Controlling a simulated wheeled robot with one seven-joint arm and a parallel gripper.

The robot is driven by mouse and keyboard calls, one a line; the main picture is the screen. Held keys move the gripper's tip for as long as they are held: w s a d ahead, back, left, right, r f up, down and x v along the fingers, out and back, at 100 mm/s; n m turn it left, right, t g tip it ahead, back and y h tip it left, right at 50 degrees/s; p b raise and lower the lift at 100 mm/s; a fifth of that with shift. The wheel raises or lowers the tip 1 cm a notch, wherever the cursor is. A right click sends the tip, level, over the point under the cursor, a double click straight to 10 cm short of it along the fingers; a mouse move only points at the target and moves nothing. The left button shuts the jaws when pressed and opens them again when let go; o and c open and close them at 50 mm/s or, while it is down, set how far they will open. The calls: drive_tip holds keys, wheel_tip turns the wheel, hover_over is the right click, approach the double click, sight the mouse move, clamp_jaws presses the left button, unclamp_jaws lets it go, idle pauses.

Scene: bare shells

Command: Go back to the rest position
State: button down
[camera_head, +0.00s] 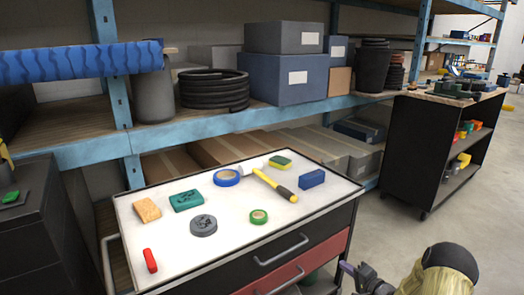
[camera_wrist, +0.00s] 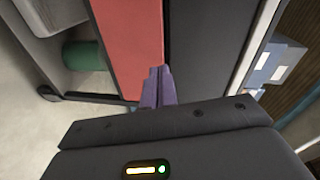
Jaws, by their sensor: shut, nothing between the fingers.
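My gripper (camera_head: 347,268) shows at the bottom of the head view, in front of and to the right of the tool cart (camera_head: 130,229). Its purple fingers are together and empty, and they also show in the wrist view (camera_wrist: 158,88). In the wrist view the cart's red drawer (camera_wrist: 128,40) and black drawer (camera_wrist: 205,45) lie beyond the fingers. I cannot tell how far the fingertips are from the drawer fronts.
The white cart top holds a hammer (camera_head: 275,186), tape rolls (camera_head: 226,177), a red object (camera_head: 150,260) and several blocks. Blue shelving (camera_head: 230,122) stands behind. A black cabinet (camera_head: 415,150) stands at the right. The floor (camera_head: 470,240) at the lower right is clear.

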drive_tip(key=s+a+r+n+g+h, duration=0.55)
drive_tip(key=a+r+h, duration=0.2)
drive_tip(key=r, duration=0.35)
drive_tip(key=s+a+r+n+g, duration=0.2)
drive_tip(key=s+a, duration=0.1)
drive_tip(key=s, duration=0.5)
drive_tip(key=s+a+r+n+g, duration=0.1)
drive_tip(key=s+a+r+g, duration=0.15)
drive_tip(key=s, duration=0.55)
drive_tip(key=s+a+r+n+g, duration=0.15)
drive_tip(key=s+a, duration=0.25)
drive_tip(key=s, duration=0.4)
wheel_tip(320, 180, up, 34)
drive_tip(key=p, duration=3.3)
drive_tip(key=shift+s+f+p, duration=0.2)
drive_tip(key=shift+s+p, duration=0.2)
drive_tip(key=shift+d, duration=0.1)
